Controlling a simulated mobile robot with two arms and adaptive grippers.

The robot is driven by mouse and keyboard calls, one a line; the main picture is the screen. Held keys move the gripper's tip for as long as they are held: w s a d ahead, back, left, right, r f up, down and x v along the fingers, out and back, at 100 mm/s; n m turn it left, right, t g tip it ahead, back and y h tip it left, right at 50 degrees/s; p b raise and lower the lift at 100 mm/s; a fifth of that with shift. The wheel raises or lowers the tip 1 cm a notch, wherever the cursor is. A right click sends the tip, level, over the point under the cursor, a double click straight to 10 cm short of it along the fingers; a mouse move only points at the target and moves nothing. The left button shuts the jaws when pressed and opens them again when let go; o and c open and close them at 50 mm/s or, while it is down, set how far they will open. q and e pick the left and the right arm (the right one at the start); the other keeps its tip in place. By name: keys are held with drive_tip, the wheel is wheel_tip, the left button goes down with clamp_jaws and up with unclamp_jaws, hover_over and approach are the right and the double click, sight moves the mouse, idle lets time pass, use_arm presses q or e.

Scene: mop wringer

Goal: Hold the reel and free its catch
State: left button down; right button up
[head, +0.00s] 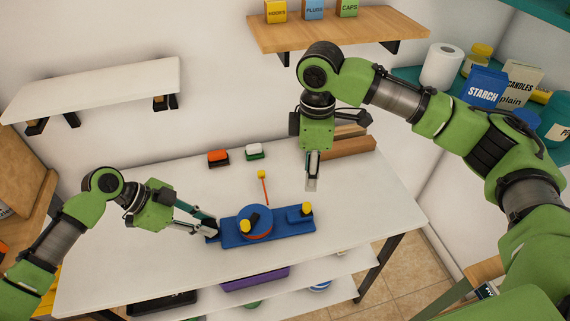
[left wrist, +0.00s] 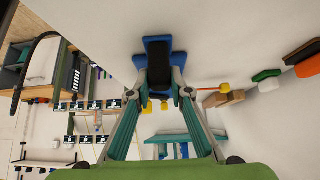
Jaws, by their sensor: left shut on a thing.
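The reel (head: 279,230) lies on the white table, a long blue base with a round blue drum (head: 257,217) edged in orange. A black piece and a yellow knob (head: 245,227) sit on the drum. Another yellow knob (head: 306,208) stands on a blue block at the base's right end. A thin red lever with a yellow ball (head: 262,174) rises behind the drum. My left gripper (head: 211,230) is shut on the reel's left end, on a dark part (left wrist: 160,73) between its fingers. My right gripper (head: 312,185) hangs behind the reel's right side, apart from it; its finger gap is unclear.
A red-orange block (head: 218,157) and a green-and-white block (head: 254,151) sit at the table's back. Wooden blocks (head: 348,145) lie behind my right gripper. Shelves hang on the wall above. The table's front right (head: 375,205) is clear.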

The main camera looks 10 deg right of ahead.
idle(0.4)
use_arm(q)
drive_tip(key=c, duration=1.8)
unclamp_jaws()
drive_tip(key=shift+o, duration=0.2)
drive_tip(key=shift+r, duration=0.1)
drive_tip(key=v, duration=1.1)
drive_tip(key=shift+a+r, duration=0.25)
drive_tip(key=shift+r, duration=0.05)
